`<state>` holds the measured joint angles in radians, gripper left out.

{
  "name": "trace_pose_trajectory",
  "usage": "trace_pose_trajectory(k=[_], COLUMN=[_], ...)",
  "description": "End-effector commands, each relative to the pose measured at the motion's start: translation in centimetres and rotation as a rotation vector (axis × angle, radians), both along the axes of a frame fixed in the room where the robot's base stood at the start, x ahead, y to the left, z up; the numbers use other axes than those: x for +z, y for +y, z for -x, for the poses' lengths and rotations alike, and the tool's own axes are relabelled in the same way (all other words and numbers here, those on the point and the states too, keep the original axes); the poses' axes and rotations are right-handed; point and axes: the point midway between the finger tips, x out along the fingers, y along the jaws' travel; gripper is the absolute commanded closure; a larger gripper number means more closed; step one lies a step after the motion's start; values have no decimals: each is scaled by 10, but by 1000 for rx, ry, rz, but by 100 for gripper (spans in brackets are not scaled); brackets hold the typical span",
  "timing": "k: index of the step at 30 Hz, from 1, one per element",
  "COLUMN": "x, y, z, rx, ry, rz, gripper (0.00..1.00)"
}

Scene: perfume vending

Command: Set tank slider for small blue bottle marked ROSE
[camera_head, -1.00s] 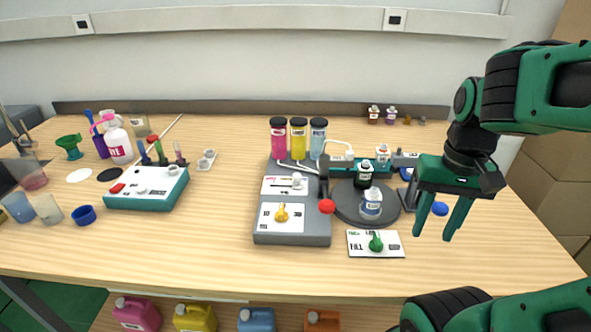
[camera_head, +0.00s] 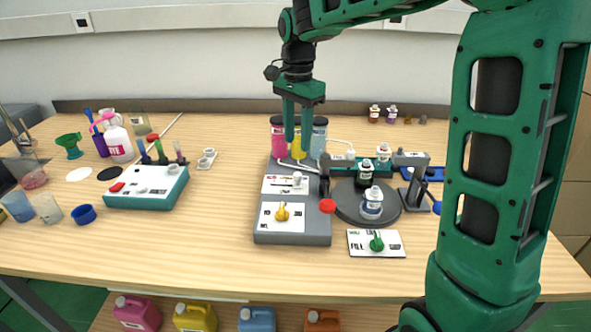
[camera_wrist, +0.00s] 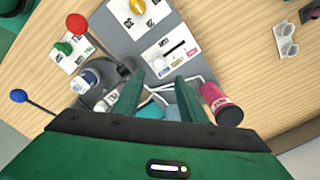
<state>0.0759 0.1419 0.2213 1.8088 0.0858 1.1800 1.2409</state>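The grey dispensing machine (camera_head: 292,239) stands mid-table. Its white slider panel (camera_head: 275,183) carries a pale slider knob (camera_head: 297,180) right of the panel's middle. The panel also shows in the wrist view (camera_wrist: 170,52). A small white-and-blue bottle (camera_head: 371,206) stands upright at the front of the dark turntable (camera_head: 397,211); its label is too small to read. Pink, yellow and blue tanks stand behind the panel; the pink tank (camera_head: 278,137) is leftmost. My gripper (camera_head: 298,146) is open and empty, pointing down and overlapping the tanks in the head view, above the panel.
A yellow knob (camera_head: 282,212) is in front of the slider panel. A red ball-ended lever (camera_head: 327,206) stands at the machine's right edge. A FILL plate (camera_head: 362,249) with a green knob lies front right. A teal-and-white box (camera_head: 147,190) stands left. The table between them is clear.

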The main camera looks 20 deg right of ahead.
Motion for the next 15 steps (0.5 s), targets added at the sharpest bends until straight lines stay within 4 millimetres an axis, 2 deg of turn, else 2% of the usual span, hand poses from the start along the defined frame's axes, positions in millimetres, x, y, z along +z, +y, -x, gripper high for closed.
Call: trace_pose_trajectory(k=[15], x=[-81], y=[-1], z=[1], rx=[0], ry=[3], rz=[0], gripper=[62])
